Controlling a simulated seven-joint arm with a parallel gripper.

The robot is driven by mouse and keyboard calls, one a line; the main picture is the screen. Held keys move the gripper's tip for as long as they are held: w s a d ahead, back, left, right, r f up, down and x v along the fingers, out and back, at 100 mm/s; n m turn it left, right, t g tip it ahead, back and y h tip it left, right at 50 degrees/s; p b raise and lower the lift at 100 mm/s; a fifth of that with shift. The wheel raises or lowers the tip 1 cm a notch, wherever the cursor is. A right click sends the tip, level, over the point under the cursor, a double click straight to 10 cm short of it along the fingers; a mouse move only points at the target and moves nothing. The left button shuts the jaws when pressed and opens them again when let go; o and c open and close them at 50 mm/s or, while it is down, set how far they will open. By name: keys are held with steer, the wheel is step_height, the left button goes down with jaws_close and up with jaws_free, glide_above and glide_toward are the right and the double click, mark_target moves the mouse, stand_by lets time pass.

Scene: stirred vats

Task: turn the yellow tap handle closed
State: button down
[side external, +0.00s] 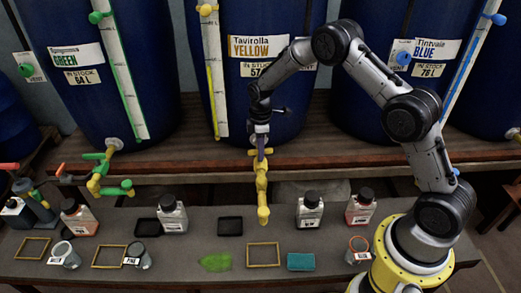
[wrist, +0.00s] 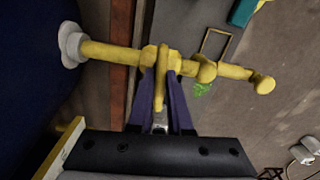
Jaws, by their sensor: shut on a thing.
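The yellow tap (side external: 262,190) comes out of the blue vat labelled YELLOW and points down over the bench in the side view. In the wrist view its pipe (wrist: 110,53) runs left to right from a white collar on the vat. The yellow handle (wrist: 160,80) stands between the two purple fingers of my gripper (wrist: 161,98), in line with them and across the pipe. My gripper (side external: 260,150) is shut on the handle at the top of the tap in the side view. The handle is mostly hidden there by the fingers.
A green tap (side external: 110,180) stands to the left. Several bottles, such as one with a dark cap (side external: 309,210), stand on the grey bench (side external: 200,262). A yellow frame (side external: 263,255), a green splash (side external: 216,262) and a teal sponge-like block (side external: 300,262) lie below the yellow tap.

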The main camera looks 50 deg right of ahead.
steer(key=shift+r+m, duration=0.1)
steer(key=shift+m, duration=0.4)
steer(key=c, duration=0.8)
jaws_free()
steer(key=shift+c, duration=0.2)
step_height(320, 180, up, 14)
